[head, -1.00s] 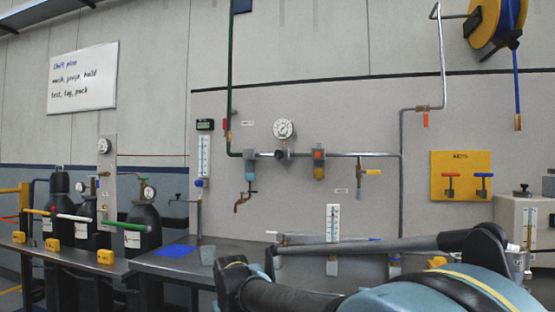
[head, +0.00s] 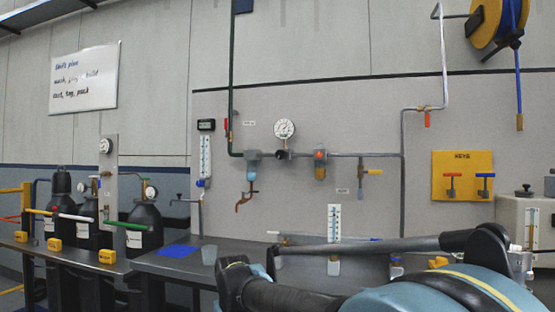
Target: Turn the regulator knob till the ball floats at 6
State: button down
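A round white pressure gauge (head: 284,128) hangs on the grey wall panel, with a dark round regulator knob (head: 282,155) below it on the pipe. A clear flow tube with a printed scale (head: 205,155) stands to the left, with a blue knob (head: 200,183) at its foot. A second scaled tube (head: 334,222) stands lower, near the middle, partly behind my arm. The ball and the scale numbers are too small to read in either tube. My arm crosses the lower right; I cannot make out my gripper or its fingers.
A workbench (head: 178,267) with a blue mat (head: 174,251) and grey cup (head: 208,255) stands below the panel. Gas cylinders (head: 147,228) stand at left. A yellow key board (head: 462,176) and a hose reel (head: 490,25) are at right.

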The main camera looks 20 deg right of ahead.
aim_at(280, 154)
jog(key=u, duration=0.05)
jog(key=k, duration=1)
jog(key=u, duration=0.45)
jog(key=i, duration=0.75)
jog(key=z, duration=0.2)
